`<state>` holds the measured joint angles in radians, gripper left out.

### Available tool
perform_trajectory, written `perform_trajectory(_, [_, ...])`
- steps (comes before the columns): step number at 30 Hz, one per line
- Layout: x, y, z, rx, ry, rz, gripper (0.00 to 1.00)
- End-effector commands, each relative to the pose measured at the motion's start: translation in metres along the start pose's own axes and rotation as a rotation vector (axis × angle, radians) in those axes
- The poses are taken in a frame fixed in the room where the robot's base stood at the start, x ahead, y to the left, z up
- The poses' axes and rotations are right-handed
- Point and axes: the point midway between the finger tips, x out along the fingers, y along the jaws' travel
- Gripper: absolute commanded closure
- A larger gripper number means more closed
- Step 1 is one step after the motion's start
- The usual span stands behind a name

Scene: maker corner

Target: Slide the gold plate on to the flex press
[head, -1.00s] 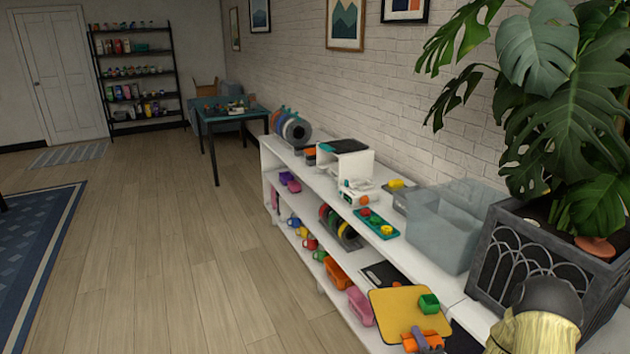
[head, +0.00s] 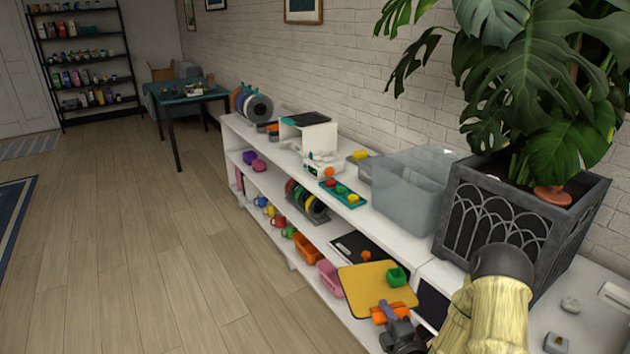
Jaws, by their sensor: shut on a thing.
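The gold plate (head: 362,293) is a flat yellow sheet with rounded corners, in front of the near part of the white shelf. A green block (head: 397,277) shows at its right edge. My gripper (head: 390,312) is shut on the plate at its near edge, beside an orange part (head: 409,308) that looks like a tab or handle. The fingertips are partly hidden. No machine is clearly recognizable as the flex press. A dark slab (head: 352,243) with an orange knob lies just behind the plate, partly covered by it.
The white shelf (head: 405,243) carries a grey bin (head: 415,185), a teal tray (head: 342,193) with colored knobs and a white machine (head: 310,137). A planter (head: 520,215) with a large plant stands right of the plate. The wooden floor (head: 200,240) on the left is clear.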

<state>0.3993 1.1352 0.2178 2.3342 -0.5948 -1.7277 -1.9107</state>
Motion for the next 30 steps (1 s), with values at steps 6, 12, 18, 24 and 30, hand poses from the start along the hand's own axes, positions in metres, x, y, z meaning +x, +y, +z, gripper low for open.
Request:
perform_trajectory(6, [-0.001, 0.024, -0.001, 0.011, -0.055, 0.007, 1.00])
perform_trajectory(12, [-0.005, 0.045, -0.003, 0.016, -0.139, 0.012, 1.00])
perform_trajectory(18, [-0.013, 0.062, -0.005, 0.012, -0.226, 0.006, 1.00])
perform_trajectory(24, [-0.019, 0.067, -0.006, 0.001, -0.284, 0.000, 1.00])
perform_trajectory(30, [-0.021, 0.064, -0.006, -0.002, -0.295, 0.000, 1.00])
